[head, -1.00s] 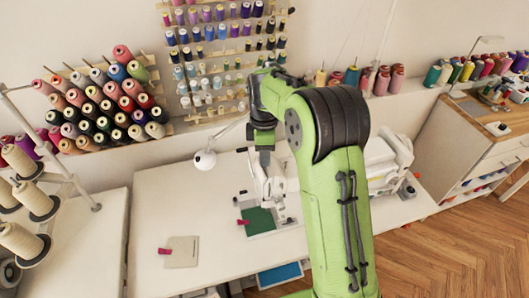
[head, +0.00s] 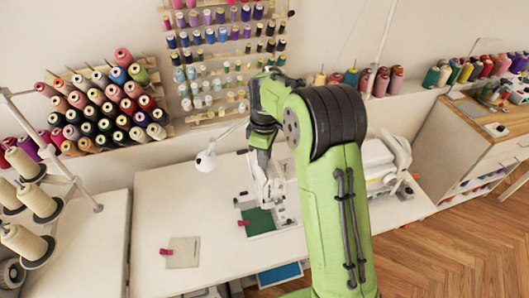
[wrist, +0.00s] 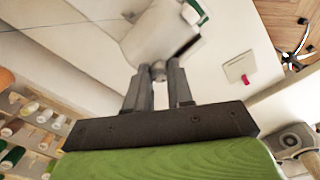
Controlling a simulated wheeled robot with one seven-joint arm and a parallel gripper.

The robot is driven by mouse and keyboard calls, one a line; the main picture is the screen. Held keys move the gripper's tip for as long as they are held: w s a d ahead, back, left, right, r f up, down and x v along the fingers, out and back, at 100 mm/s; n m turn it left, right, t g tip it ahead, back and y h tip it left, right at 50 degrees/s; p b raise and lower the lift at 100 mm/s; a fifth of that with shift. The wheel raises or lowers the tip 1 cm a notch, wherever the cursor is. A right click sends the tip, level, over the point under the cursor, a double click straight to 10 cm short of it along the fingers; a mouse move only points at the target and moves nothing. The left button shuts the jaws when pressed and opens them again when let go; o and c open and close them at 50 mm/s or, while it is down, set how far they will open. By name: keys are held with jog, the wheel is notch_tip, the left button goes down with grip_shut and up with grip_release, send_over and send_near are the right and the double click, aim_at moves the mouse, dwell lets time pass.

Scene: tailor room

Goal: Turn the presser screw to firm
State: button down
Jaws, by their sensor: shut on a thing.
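The white sewing machine (head: 385,158) stands on the table, partly hidden behind my arm in the head view. Its white body (wrist: 160,38) also lies beyond my fingertips in the wrist view. My gripper (wrist: 158,70) is shut on a small round grey knob, the presser screw (wrist: 158,64), at the top of the machine. One finger is on each side of it. The screw's setting cannot be read. In the head view my gripper is above the machine's needle end, and the screw cannot be made out. A green cloth (head: 258,221) lies by the machine's base.
A beige cloth (head: 182,254) with a pink clip lies on the white table (head: 150,205), whose left part is mostly clear. A lamp (head: 205,160) stands left of the machine. Thread racks (head: 105,108) line the wall. Cone spools (head: 35,200) stand at far left.

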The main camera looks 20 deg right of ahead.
jog(key=m+p, duration=0.1)
jog(key=m, duration=0.3)
jog(key=shift+r+m, duration=0.1)
jog(key=shift+m, duration=0.2)
jog(key=m, duration=0.3)
jog(key=shift+m+p, duration=0.3)
jog(key=shift+p, duration=0.1)
jog(key=m, duration=0.4)
jog(key=shift+m, duration=0.3)
jog(key=m, duration=0.4)
jog(key=shift+w+m, duration=0.1)
jog(key=shift+m, duration=0.2)
jog(key=m, duration=0.3)
jog(key=shift+m, duration=0.3)
jog(key=m, duration=0.3)
jog(key=shift+m, duration=0.3)
jog(key=m+b, duration=0.1)
jog(key=m, duration=0.3)
jog(key=shift+m+b, duration=0.7)
jog(key=shift+m, duration=0.9)
